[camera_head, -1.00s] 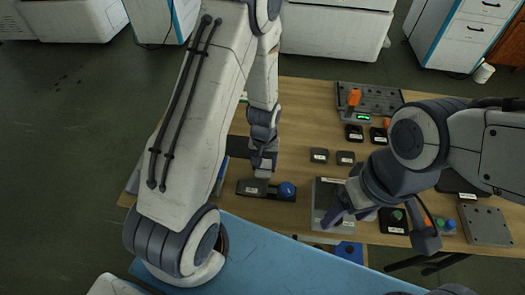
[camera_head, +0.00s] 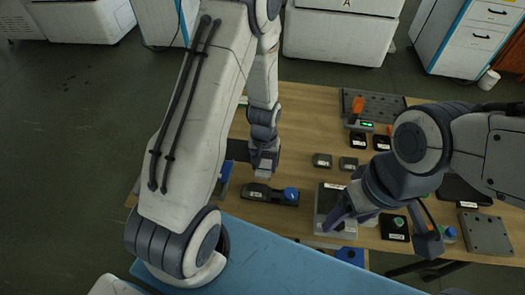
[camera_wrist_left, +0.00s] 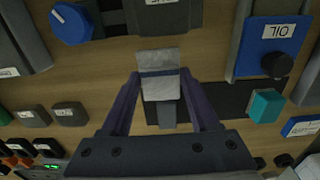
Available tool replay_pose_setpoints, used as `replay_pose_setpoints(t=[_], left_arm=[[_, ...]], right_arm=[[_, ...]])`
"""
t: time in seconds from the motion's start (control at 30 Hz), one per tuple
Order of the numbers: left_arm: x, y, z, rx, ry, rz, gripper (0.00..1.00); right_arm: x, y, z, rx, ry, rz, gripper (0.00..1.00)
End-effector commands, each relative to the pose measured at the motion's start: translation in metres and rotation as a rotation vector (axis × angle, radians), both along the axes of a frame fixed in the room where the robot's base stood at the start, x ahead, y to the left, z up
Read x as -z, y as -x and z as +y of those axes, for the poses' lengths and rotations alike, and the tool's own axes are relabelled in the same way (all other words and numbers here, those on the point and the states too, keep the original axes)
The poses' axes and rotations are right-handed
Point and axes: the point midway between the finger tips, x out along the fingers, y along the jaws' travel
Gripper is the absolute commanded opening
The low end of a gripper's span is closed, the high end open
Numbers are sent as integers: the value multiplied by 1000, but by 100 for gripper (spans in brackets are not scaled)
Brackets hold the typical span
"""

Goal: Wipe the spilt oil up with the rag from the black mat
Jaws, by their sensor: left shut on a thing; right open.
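My left gripper (camera_head: 264,172) is shut on a folded light grey rag with a dark stripe. In the left wrist view the rag (camera_wrist_left: 160,72) sits between the purple fingers (camera_wrist_left: 160,95), above the wooden table. The black mat (camera_wrist_left: 225,97) lies just right of the gripper there; in the head view part of it (camera_head: 237,150) shows left of the gripper, the rest hidden by my arm. My right gripper (camera_head: 382,236) is open and empty over the front right of the table. I cannot make out the spilt oil in either view.
A dark box with a blue knob (camera_head: 270,194) stands just in front of the left gripper. A blue holder labelled OIL (camera_wrist_left: 268,45) and a teal block (camera_wrist_left: 265,105) are near the mat. Small dark boxes (camera_head: 322,160) stand to the right. Bare wood lies behind them (camera_head: 310,115).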

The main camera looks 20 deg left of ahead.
Motion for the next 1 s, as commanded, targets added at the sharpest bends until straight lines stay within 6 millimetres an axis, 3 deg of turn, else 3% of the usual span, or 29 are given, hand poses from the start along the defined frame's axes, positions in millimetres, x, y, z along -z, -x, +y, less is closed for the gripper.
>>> replay_pose_setpoints(t=[0.5,1.0], left_arm=[[-49,-1,-2,4,0,0,17],[-51,-1,-2,3,0,0,17]], right_arm=[[-44,0,0,0,1,1,72],[-45,0,0,0,1,1,72]])
